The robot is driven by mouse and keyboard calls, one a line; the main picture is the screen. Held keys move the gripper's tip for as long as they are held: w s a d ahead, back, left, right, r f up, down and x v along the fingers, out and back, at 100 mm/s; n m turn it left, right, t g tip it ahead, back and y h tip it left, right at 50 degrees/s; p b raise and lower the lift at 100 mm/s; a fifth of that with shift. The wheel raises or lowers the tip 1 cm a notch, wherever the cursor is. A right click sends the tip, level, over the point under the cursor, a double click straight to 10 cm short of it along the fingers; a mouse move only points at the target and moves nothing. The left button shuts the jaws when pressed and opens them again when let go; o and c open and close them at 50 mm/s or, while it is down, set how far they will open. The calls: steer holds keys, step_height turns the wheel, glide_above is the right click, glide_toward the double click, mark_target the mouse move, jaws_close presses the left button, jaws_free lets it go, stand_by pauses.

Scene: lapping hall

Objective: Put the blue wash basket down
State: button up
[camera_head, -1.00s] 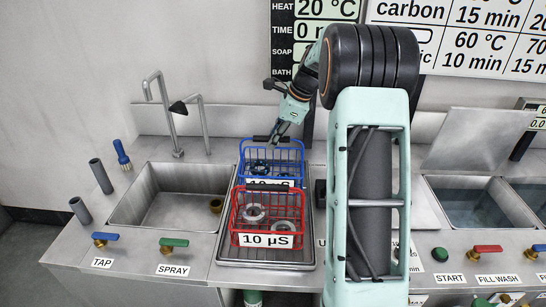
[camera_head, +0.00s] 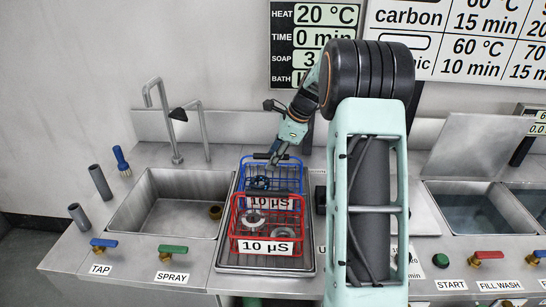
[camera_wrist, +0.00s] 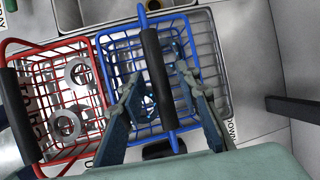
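The blue wash basket (camera_head: 271,172) stands upright on the grey ribbed draining tray (camera_head: 225,257), right behind the red basket. It carries a "10 µS" label and holds some small dark parts. In the wrist view, the basket (camera_wrist: 203,57) lies below my gripper, with its raised handle's black grip (camera_wrist: 158,75) between my fingers. My gripper (camera_wrist: 157,82) is open, with a gap on each side of the grip. In the head view, my gripper (camera_head: 275,157) is over the basket's handle.
The red basket (camera_head: 267,228) with metal rings stands in front on the same tray, very close. An empty sink (camera_head: 165,205) with tall taps is at left. Open wash baths (camera_head: 475,207) are at right. Valve levers line the front edge.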

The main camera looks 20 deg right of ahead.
steer(key=v, duration=1.2)
steer(key=shift+p, duration=0.35)
steer(key=shift+r, duration=0.1)
